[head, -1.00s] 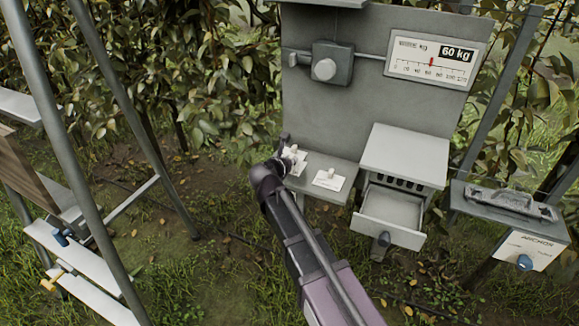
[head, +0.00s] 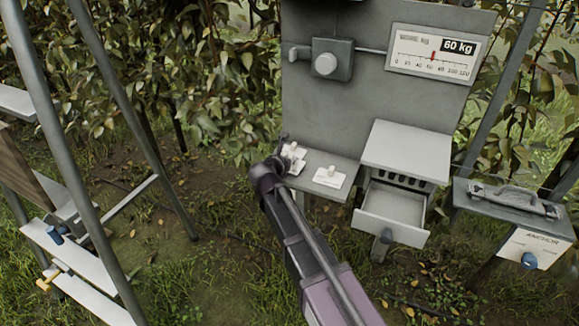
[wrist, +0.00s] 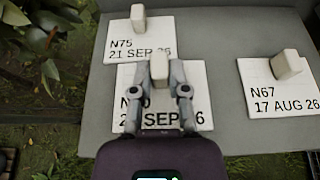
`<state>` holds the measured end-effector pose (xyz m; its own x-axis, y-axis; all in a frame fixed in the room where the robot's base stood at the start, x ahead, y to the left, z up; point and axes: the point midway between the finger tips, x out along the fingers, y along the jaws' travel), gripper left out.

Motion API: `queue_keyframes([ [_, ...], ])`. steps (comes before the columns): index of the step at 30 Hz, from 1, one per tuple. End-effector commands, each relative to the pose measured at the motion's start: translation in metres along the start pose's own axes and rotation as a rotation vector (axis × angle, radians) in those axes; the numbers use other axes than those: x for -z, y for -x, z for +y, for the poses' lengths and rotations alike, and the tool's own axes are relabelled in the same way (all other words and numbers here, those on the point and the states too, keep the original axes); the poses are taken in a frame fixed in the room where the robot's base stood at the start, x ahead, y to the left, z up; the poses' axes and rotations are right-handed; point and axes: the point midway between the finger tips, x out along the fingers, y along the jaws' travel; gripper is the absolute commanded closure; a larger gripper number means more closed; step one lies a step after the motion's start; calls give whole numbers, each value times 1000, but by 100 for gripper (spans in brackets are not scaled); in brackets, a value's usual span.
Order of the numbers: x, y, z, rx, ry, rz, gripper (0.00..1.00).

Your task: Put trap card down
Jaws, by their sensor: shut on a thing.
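My gripper (wrist: 159,88) is shut on the pale knob of a white trap card (wrist: 195,115). Its print is partly hidden by the fingers; a 0 and "SEP" show. The held card lies flat over the grey shelf (wrist: 85,125) near its front edge; I cannot tell whether it touches. Just behind it is the card N75, 21 SEP 26 (wrist: 115,50), its near edge close to or under the held card. The card N67, 17 AUG 26 (wrist: 280,95), lies to the right, apart. In the head view my gripper (head: 284,150) is over the shelf's left end.
Right of the shelf stands a grey cabinet (head: 405,150) with an open, empty-looking drawer (head: 392,208). A grey back panel (head: 330,115) carries a knob box (head: 331,60) and a 60 kg scale (head: 433,55). A toolbox-like ANCHOR unit (head: 505,208) is far right. Ladder legs (head: 60,130) stand left.

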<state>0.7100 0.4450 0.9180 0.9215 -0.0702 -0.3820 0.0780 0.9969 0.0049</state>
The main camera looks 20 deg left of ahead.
Motion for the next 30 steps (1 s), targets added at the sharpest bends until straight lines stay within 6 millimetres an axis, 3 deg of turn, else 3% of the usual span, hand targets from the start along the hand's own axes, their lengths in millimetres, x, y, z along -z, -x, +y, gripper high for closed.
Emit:
queue_keyframes([
  [4, 11, -5, 0, 0, 0, 0, 98],
  [22, 16, -6, 1, -1, 1, 0, 98],
  [23, 15, -6, 1, -1, 1, 0, 70],
  [25, 15, -5, 1, -1, 0, 0, 49],
  [26, 15, -5, 1, -1, 0, 0, 44],
  [30, 15, -6, 1, -1, 0, 0, 44],
])
